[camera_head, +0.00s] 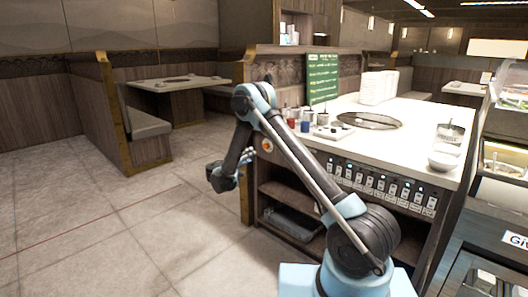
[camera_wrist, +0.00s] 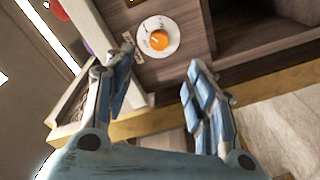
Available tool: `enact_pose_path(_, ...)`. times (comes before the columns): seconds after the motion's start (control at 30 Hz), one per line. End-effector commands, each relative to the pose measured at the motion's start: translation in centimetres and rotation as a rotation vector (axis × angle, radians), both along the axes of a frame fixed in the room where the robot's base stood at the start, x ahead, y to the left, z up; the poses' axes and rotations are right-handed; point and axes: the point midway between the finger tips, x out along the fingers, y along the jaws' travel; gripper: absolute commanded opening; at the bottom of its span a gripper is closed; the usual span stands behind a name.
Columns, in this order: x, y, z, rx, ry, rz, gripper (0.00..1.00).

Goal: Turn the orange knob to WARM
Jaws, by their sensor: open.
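The orange knob (camera_wrist: 158,40) sits on a round white dial plate on the dark wood end of the counter. Small labels lie around the dial in the wrist view, too small to read. In the head view the knob (camera_head: 267,145) is a small orange spot at the counter's near left corner. My gripper (camera_wrist: 160,88) is open and empty, its two blue fingers apart. The knob shows beyond the gap between the fingertips, not touched by either. In the head view my gripper (camera_head: 240,178) hangs to the left of and below the knob.
The pale countertop (camera_head: 425,115) carries bottles (camera_head: 305,122), a round dark plate (camera_head: 369,120) and bowls (camera_head: 444,157). A row of labelled controls (camera_head: 380,185) runs along the counter front. Open shelves with a grey bin (camera_head: 292,226) are below. The tiled floor (camera_head: 130,220) at left is clear.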

Motion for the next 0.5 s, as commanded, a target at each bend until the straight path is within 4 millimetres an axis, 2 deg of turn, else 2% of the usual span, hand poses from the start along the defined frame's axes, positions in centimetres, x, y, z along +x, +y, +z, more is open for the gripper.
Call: enact_pose_path(0.5,7.8,-5.1,0.0,-0.001,0.0,-0.003,0.5)
